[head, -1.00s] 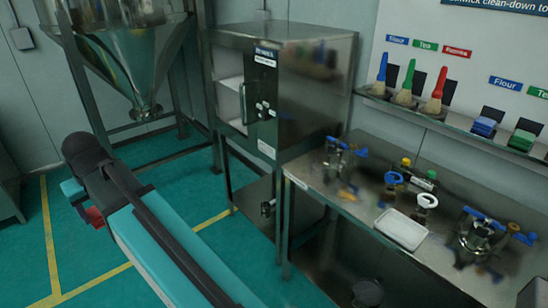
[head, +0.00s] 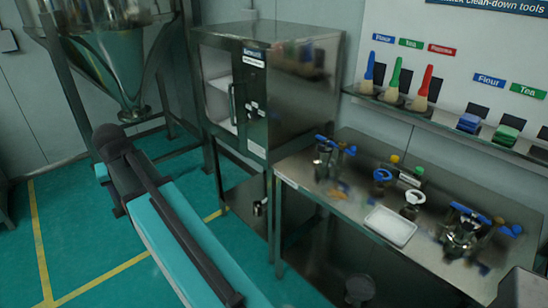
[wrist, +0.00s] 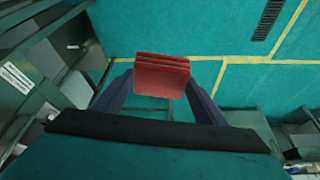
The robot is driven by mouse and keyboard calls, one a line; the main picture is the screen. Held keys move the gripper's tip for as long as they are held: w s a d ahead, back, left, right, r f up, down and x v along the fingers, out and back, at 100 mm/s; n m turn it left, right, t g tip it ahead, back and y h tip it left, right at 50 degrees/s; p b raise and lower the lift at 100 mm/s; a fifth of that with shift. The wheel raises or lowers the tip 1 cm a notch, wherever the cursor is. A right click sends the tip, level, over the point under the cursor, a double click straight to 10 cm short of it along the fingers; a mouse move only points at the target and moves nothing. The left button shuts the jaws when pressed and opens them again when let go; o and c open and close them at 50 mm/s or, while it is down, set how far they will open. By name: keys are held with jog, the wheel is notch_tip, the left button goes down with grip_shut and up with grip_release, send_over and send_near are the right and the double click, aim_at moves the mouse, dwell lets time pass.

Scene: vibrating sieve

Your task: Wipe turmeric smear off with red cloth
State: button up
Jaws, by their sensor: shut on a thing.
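In the wrist view my gripper (wrist: 160,84) is shut on a folded red cloth (wrist: 161,75), held between the two dark fingertips above the green floor. In the head view my arm reaches out at the left, and its far end hides the gripper and the cloth. A yellowish-brown smear (head: 338,192) seems to lie on the steel table, near its left end, beside the blue-handled clamp; it is small and blurred.
The steel table (head: 345,228) holds a white tray (head: 390,226), blue-handled clamps and small fittings. A steel cabinet (head: 300,95) stands left of it, with a hopper (head: 110,75) farther left. Brushes and cloths sit on the wall shelf (head: 440,118). Green floor at left is open.

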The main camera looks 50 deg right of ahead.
jog(key=s+d+f+m+g+h+p, duration=0.1)
jog(key=s+d+m, duration=0.25)
jog(key=d, duration=0.65)
jog(key=s+d+m+g+h+p, duration=0.1)
jog(key=s+d+m, duration=0.3)
jog(key=d, duration=0.7)
jog(key=s+d+f+m+g+h+p, duration=0.1)
jog(key=s+d+m, duration=0.3)
jog(key=d, duration=0.6)
jog(key=s+d+f+m+g+y+p, duration=0.2)
jog(key=s+d+m, duration=1.1)
jog(key=s+d, duration=1.1)
jog(key=s+f+g+p, duration=0.1)
jog(key=s+g, duration=0.1)
jog(key=shift+d+g, duration=0.2)
jog(key=shift+g, duration=0.2)
jog(key=shift+f, duration=0.1)
